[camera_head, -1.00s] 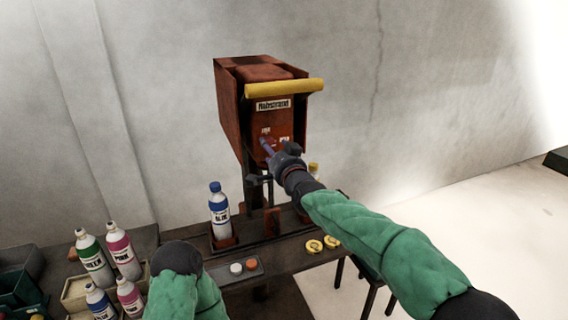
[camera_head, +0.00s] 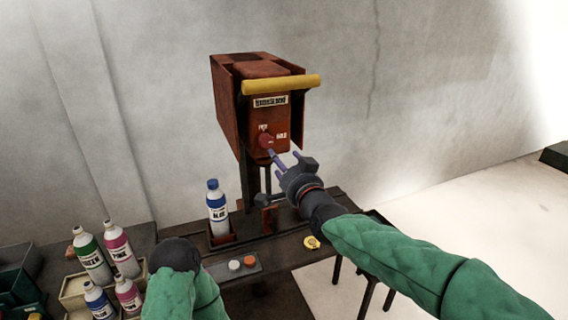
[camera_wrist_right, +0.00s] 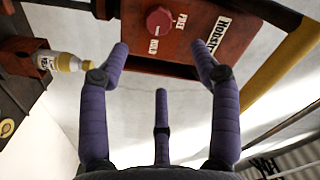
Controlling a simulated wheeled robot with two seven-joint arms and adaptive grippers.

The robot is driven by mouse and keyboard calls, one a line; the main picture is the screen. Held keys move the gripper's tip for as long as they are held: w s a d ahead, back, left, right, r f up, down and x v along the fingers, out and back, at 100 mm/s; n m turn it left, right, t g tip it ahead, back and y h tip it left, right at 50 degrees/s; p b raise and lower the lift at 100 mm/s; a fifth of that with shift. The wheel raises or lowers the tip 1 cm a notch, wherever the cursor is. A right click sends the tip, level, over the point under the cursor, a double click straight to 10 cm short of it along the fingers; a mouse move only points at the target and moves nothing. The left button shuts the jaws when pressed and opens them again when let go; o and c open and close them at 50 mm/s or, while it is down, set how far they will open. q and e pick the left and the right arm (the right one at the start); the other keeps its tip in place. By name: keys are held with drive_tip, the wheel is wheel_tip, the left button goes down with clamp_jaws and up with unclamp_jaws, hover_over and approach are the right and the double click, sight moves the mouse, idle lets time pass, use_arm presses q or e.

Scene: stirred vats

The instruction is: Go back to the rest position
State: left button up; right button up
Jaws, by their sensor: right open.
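My right gripper (camera_head: 285,158) is open and empty, in front of and just below the red knob (camera_head: 266,140) on the rusty red machine (camera_head: 228,105). In the right wrist view its purple fingers (camera_wrist_right: 160,65) are spread apart, with the knob (camera_wrist_right: 159,20) beyond them and not touched. Labels reading FREE and HOLD sit by the knob. My left arm shows at the bottom left with a green sleeve and dark joint; its gripper is out of view.
Green (camera_head: 91,255) and pink (camera_head: 120,246) bottles stand in a crate at left. A small panel with white and orange buttons (camera_head: 249,262) lies in front. A yellow-capped bottle (camera_wrist_right: 58,62) shows in the wrist view.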

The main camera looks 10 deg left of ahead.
drive_tip(key=shift+f, duration=0.1)
drive_tip(key=s+d+f+g+h, duration=0.15)
drive_tip(key=d+f, duration=0.25)
drive_tip(key=f, duration=0.9)
drive_tip(key=d+f+g+h, duration=0.25)
drive_tip(key=d+f, duration=0.25)
drive_tip(key=f, duration=0.8)
drive_tip(key=s+d+f+g+h, duration=0.15)
drive_tip(key=d+f, duration=0.25)
drive_tip(key=f, duration=0.9)
drive_tip(key=s+d+f+g, duration=0.3)
drive_tip(key=s+f, duration=0.4)
drive_tip(key=s, duration=0.3)
drive_tip(key=s+d+f+g, duration=0.3)
drive_tip(key=s+d+f, duration=0.1)
drive_tip(key=s+f, duration=0.4)
drive_tip(key=s+d+f+g, duration=0.3)
drive_tip(key=s+f, duration=0.5)
drive_tip(key=s, duration=0.4)
drive_tip(key=shift+d+f, duration=0.25)
drive_tip(key=shift+d, duration=0.1)
drive_tip(key=shift+h, duration=0.25)
